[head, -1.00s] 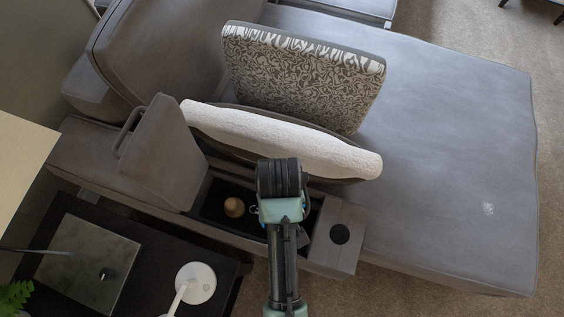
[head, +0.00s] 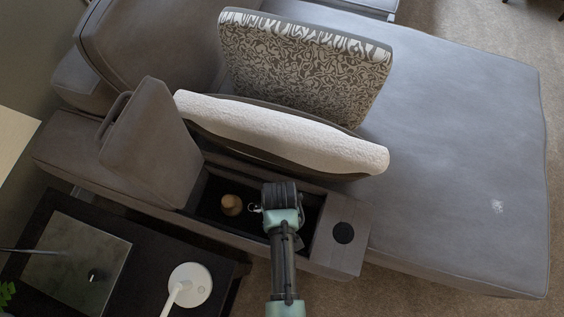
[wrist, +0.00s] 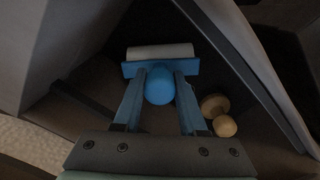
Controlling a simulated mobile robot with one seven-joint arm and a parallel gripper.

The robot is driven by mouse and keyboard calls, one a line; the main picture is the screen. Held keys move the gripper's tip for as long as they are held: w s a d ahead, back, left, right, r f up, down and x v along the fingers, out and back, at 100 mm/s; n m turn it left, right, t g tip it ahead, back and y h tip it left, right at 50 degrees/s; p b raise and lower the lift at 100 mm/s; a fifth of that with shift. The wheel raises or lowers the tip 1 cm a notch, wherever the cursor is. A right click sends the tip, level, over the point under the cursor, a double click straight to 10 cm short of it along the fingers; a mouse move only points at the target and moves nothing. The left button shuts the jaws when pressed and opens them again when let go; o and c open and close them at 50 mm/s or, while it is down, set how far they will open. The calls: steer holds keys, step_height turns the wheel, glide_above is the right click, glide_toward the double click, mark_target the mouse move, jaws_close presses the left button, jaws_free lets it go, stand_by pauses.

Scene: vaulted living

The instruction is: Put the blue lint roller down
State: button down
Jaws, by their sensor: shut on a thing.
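The blue lint roller (wrist: 160,86) shows in the wrist view, with a rounded blue handle end and a white roll (wrist: 160,52) beyond it. My gripper (wrist: 160,76) is shut on it, one finger on each side of the blue part. In the head view my gripper (head: 281,207) is over the open dark storage compartment (head: 211,196) in the grey sofa's armrest. My wrist hides the lint roller there. Whether the roller touches the compartment floor I cannot tell.
A small wooden object (head: 231,205) is in the compartment left of my gripper; it also shows in the wrist view (wrist: 225,126).

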steer(key=shift+f, duration=0.6)
steer(key=shift+f, duration=0.1)
steer(key=shift+c, duration=2.3)
jaws_free()
step_height(320, 180, up, 12)
steer(key=p, duration=0.3)
steer(key=shift+a, duration=0.1)
